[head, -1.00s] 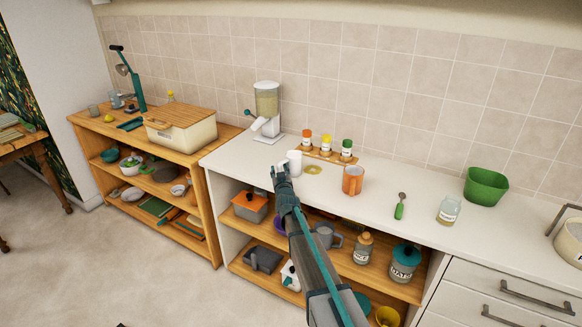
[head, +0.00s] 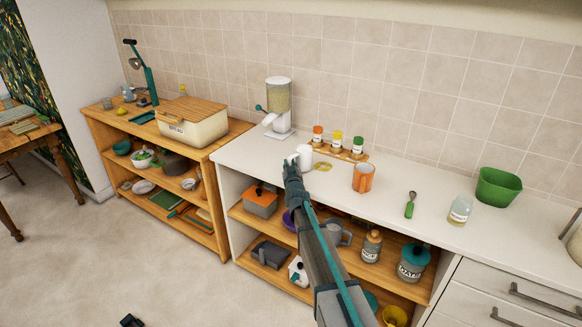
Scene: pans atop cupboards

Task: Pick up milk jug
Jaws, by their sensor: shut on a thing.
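My arm hides the lower front of the jug, and the fingertips are too small to make out clearly. I cannot tell whether the jug touches the counter or is slightly above it.
A cereal dispenser (head: 278,108) stands at the back left. A green-handled utensil (head: 409,206), a glass jar (head: 460,210) and a green bowl (head: 498,187) are farther right.

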